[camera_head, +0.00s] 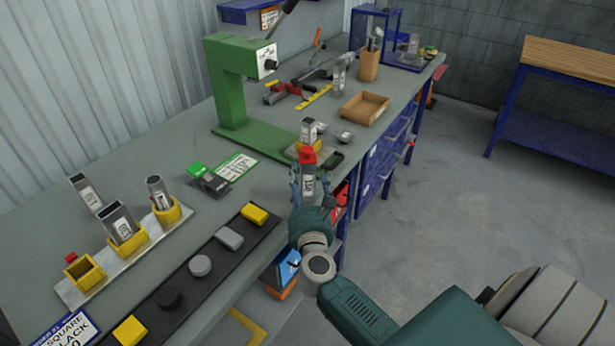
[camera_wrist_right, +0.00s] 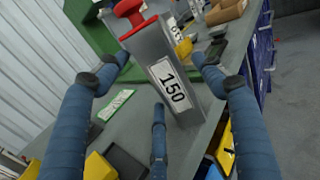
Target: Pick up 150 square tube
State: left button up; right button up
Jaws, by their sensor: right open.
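The grey square tube with a red top (camera_head: 308,178) stands near the table's front edge in the head view. In the right wrist view the 150 tube (camera_wrist_right: 170,80) shows its white label, with the red piece on its upper end. My right gripper (camera_head: 311,192) is open, its blue fingers spread on both sides of the tube. In the wrist view the gripper (camera_wrist_right: 163,95) has a gap beside the tube at each side finger. The tube's lower end is partly hidden by the gripper in the head view. My left gripper is not in view.
A green press (camera_head: 232,85) stands behind. A plate with yellow sockets (camera_head: 83,271) holds several tubes at left. A dark strip (camera_head: 185,290) with coloured pieces runs along the front edge. Another tube (camera_head: 308,130) stands in a yellow socket just behind. A cardboard tray (camera_head: 364,108) lies farther back.

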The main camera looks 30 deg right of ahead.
jog(key=x, duration=0.2)
jog(key=shift+w+d, duration=0.2)
jog(key=shift+w, duration=0.05)
jog(key=shift+s, duration=0.1)
jog(key=c, duration=1.2)
jog(key=shift+c, duration=1)
jog(key=shift+r, duration=0.1)
